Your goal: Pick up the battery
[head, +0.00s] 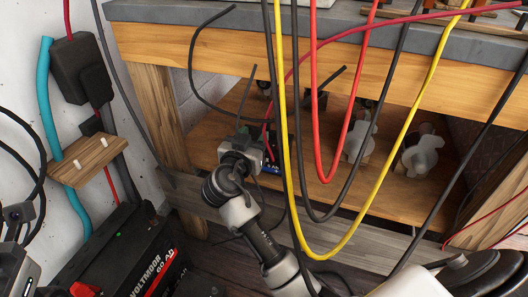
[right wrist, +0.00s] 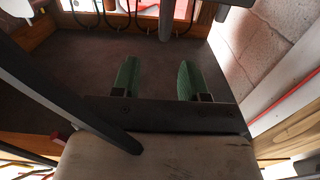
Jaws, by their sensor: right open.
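A large black battery (head: 120,268) with red and white lettering, "VOLTMOOR 60 Ah", stands at the lower left of the head view. Its front part is cut off by the frame edge. My right gripper (head: 262,155) is at the lower shelf under the bench, away from this battery, and partly hidden by cables. In the right wrist view my right gripper (right wrist: 157,78) has two green fingers spread apart with nothing between them. A small blue item (head: 271,169) shows by the gripper; I cannot tell what it is. My left gripper's fingers do not show.
Red, yellow and black cables hang in front of the bench (head: 215,50) and my right arm. A black box (head: 82,72), teal hose (head: 46,100) and small wooden ledge (head: 88,162) are on the left wall.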

